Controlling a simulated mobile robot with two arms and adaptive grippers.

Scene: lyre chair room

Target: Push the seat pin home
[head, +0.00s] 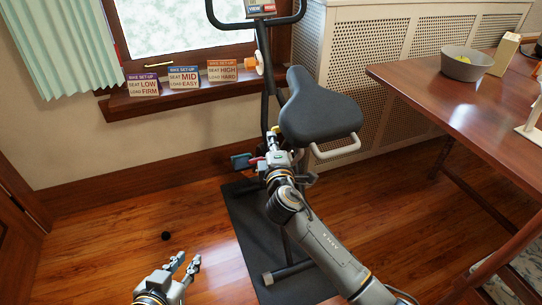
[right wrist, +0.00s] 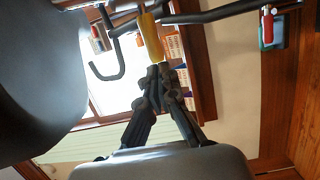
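The exercise bike's dark seat (head: 320,118) stands at centre in the head view and fills the left of the right wrist view (right wrist: 40,70). A yellow pin-like piece (right wrist: 152,38) shows just beyond my right fingertips in the right wrist view; a small yellow part (head: 275,131) shows by the frame in the head view. I cannot tell how deep the pin sits. My right gripper (right wrist: 160,74) has its fingertips together, pointing at the yellow piece; contact is unclear. In the head view it is beside the frame below the seat. My left gripper (head: 187,264) is open and empty above the floor.
The bike stands on a dark mat (head: 240,225). Three set-up cards, low (head: 143,88), mid (head: 184,79) and high (head: 222,70), stand on the windowsill. A wooden table (head: 420,80) with a grey bowl (head: 466,64) is at right. A small black round thing (head: 165,236) lies on the floor.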

